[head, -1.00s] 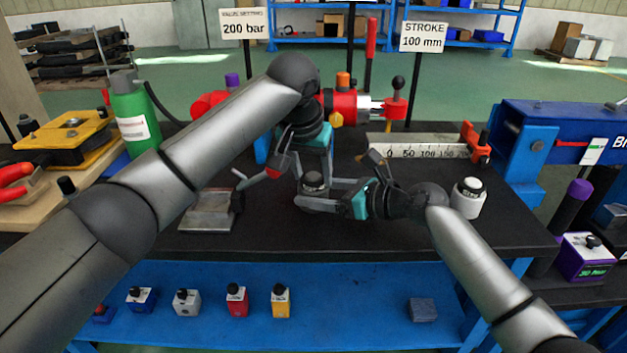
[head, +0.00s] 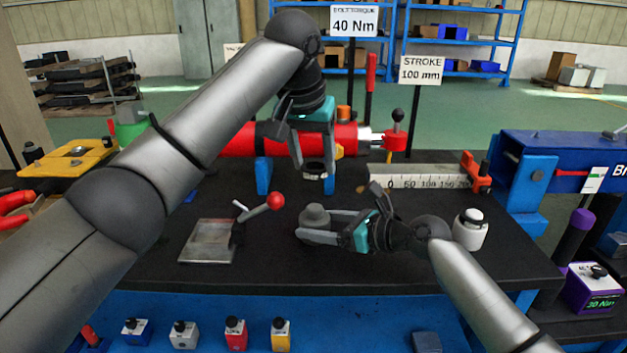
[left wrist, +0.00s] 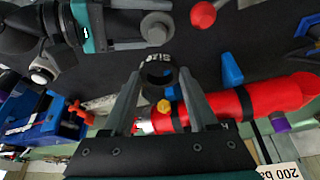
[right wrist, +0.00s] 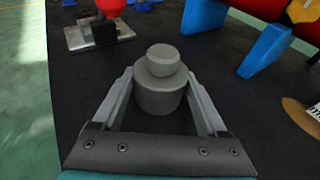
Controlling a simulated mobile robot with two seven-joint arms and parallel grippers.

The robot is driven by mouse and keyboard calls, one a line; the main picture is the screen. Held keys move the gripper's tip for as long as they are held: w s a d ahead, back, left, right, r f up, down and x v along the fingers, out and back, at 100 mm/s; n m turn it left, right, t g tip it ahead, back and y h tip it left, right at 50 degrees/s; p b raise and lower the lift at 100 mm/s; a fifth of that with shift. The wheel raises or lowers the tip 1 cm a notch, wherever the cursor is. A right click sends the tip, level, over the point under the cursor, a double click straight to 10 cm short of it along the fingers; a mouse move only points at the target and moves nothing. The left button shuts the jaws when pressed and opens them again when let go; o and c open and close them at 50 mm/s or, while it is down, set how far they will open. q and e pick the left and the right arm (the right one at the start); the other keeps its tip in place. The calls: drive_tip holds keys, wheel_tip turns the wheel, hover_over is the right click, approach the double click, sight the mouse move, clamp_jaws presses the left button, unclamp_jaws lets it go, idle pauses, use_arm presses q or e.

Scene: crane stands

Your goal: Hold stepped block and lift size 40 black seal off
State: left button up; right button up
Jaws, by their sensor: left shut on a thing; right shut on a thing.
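The stepped block (head: 314,217) is grey with a narrower round top, upright on the black bench. My right gripper (head: 318,232) is shut around its wide lower part; the right wrist view shows the block (right wrist: 160,92) between both fingers. The black seal (head: 314,168) is a dark ring with pale markings. My left gripper (head: 313,178) is shut on it and holds it in the air above the block, clear of it. In the left wrist view the seal (left wrist: 158,75) sits between the fingertips, with the block's top (left wrist: 156,27) beyond.
A metal plate (head: 208,243) with a red-knobbed lever (head: 274,201) lies left of the block. A red cylinder (head: 290,139) on blue supports stands behind. A ruler (head: 425,181) and a white round container (head: 470,229) are to the right. Small boxes stand on the lower blue shelf.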

idle(0.3)
drive_tip(key=o, duration=1.2)
drive_tip(key=shift+c, duration=0.2)
